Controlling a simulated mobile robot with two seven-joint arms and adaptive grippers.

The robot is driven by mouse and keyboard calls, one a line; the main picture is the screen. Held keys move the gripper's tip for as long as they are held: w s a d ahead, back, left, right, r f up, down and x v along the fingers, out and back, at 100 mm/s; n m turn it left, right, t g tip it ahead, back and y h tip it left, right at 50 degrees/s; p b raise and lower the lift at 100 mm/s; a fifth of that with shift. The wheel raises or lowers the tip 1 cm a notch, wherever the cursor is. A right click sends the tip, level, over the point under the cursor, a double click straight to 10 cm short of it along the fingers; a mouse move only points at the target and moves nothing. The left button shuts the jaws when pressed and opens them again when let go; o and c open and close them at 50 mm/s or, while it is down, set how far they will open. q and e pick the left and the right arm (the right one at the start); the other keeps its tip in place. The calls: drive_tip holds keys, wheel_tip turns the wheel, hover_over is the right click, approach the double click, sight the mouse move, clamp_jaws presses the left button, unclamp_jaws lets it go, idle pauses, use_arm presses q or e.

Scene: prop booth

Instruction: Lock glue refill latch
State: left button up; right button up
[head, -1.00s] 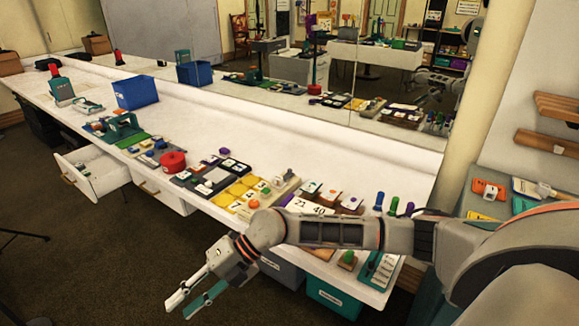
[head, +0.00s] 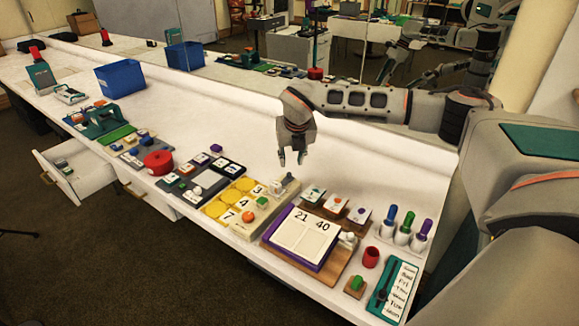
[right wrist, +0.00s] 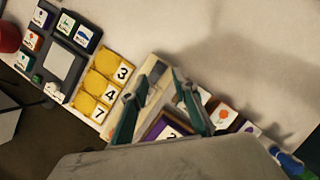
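I cannot tell for sure which part is the glue refill latch; no glue label is readable. A beige board (head: 245,226) with number tiles and a small grey upright part (head: 289,180) at its back end lies mid-table. My right gripper (head: 292,160) is above the table near that back end, pointing down, its fingers apart and empty. In the right wrist view its two teal fingers (right wrist: 155,88) frame the beige board's end (right wrist: 152,75); contact is not visible. A teal device (head: 103,121) stands on the far left part of the table. My left gripper is out of view.
A red round tub (head: 158,162) and blue bin (head: 128,76) stand left. The table's back strip is clear.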

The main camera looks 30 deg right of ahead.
sight(289, 173)
drive_tip(key=x, duration=0.7)
drive_tip(key=shift+s+a+f, duration=0.1)
drive_tip(key=shift+a+f, duration=0.05)
drive_tip(key=shift+f, duration=0.05)
clamp_jaws()
